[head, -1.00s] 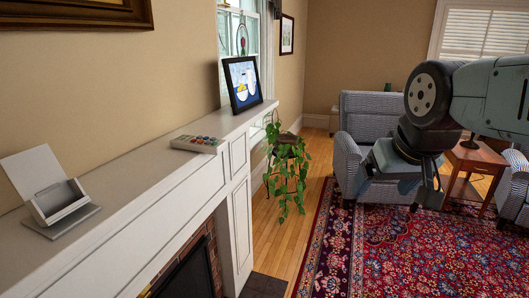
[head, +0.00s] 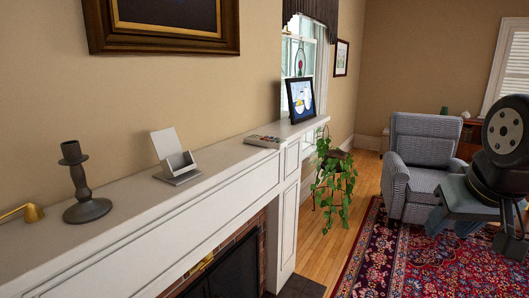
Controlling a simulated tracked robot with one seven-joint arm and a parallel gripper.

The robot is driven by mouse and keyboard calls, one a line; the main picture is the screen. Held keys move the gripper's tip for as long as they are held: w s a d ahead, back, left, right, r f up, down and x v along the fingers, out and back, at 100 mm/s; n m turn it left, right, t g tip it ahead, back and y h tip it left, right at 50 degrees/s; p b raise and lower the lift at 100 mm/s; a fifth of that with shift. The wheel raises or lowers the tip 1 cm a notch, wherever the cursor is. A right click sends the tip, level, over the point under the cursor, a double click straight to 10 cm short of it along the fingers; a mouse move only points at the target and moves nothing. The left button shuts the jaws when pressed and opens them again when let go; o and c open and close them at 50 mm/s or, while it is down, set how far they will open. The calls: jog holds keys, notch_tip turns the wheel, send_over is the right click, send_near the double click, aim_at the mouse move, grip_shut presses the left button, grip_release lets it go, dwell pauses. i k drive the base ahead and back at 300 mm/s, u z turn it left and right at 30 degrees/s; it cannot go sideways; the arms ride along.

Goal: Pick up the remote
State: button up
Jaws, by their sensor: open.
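The remote (head: 264,141) is a light grey bar with coloured buttons. It lies flat on the white mantel shelf (head: 215,153), near the shelf's far end, in the head view. My gripper (head: 480,222) is at the right edge of the view, out over the rug and well to the right of the mantel. It is open, and nothing shows between its fingers; the fingers are partly cut off and hard to make out.
A hanging plant (head: 334,183) is past the mantel's end. An armchair (head: 426,165) stands on the rug (head: 400,250).

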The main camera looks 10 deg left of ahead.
aim_at(252, 139)
jog(key=z, duration=0.05)
jog(key=k, duration=0.6)
jog(key=u, duration=0.45)
jog(key=i, duration=1.9)
jog(key=z, duration=0.4)
